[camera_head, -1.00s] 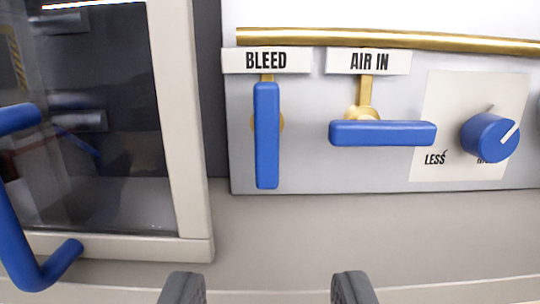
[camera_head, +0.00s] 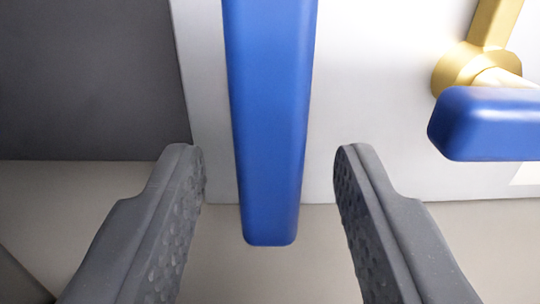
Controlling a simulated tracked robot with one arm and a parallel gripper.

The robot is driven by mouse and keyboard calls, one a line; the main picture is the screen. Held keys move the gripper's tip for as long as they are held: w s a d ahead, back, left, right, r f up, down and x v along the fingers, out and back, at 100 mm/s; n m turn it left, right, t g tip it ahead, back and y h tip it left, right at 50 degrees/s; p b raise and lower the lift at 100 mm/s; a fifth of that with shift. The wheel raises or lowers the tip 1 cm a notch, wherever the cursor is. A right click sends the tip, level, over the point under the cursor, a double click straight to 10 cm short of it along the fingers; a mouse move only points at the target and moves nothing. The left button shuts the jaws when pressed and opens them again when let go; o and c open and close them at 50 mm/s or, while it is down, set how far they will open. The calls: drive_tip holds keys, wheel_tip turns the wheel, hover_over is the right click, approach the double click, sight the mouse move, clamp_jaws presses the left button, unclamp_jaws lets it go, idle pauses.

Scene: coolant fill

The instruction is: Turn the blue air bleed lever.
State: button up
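The blue bleed lever (camera_head: 270,130) hangs straight down in the middle of the head camera view, seen very close. Its top end, its pivot and its label are out of the frame. My gripper (camera_head: 265,165) is open, with one grey finger to the left of the lever and one to the right. A gap shows between the lever and each finger in the picture. The lever's lower end shows between the fingers. I cannot tell how far the fingertips reach in depth along the lever.
The blue air-in lever (camera_head: 485,122) lies horizontal to the right, with its brass valve (camera_head: 468,68) behind it, close to my right finger. The pale panel (camera_head: 375,90) is behind the levers. A dark grey area is at the left, and a beige surface (camera_head: 235,275) runs below.

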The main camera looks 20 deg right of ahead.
clamp_jaws()
drive_tip(key=shift+d+f+n+b, duration=0.1)
drive_tip(key=shift+d+n+b, duration=0.1)
drive_tip(key=shift+n, duration=0.5)
drive_tip(key=shift+d+n+b, duration=0.1)
drive_tip(key=shift+n+b, duration=0.1)
drive_tip(key=shift+n, duration=0.5)
idle(1.2)
drive_tip(key=shift+s, duration=0.1)
idle(0.6)
